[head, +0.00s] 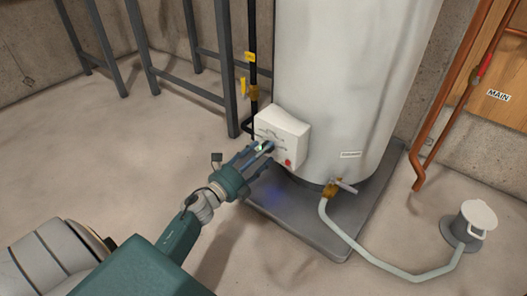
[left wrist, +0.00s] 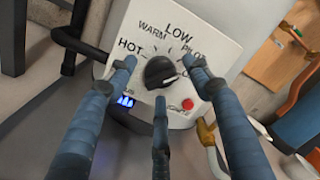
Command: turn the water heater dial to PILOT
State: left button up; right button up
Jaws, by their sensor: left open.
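The water heater (head: 345,70) is a tall white tank with a white control box (head: 285,128) low on its front. In the left wrist view the black dial (left wrist: 160,72) sits on the box, ringed by the words HOT, WARM, LOW and PILOT and a partly covered word at the right. I cannot tell for sure which mark its pointer faces. My left gripper (head: 264,149) is open, its three fingers spread around the dial in the left wrist view (left wrist: 160,78); contact is not clear. In the head view the fingers mostly hide the dial. My right gripper is out of view.
A red button (left wrist: 188,105) and a blue-lit window (left wrist: 125,101) are below the dial. A brass drain valve (head: 331,189) with a hose (head: 350,243) is to the right. A black pipe with a yellow handle (head: 243,86) stands left.

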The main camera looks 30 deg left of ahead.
pick_arm(q)
jog(key=s+a, duration=0.1)
jog(key=s, duration=1)
jog(key=shift+f, duration=0.3)
jog(key=shift+w+r, duration=0.1)
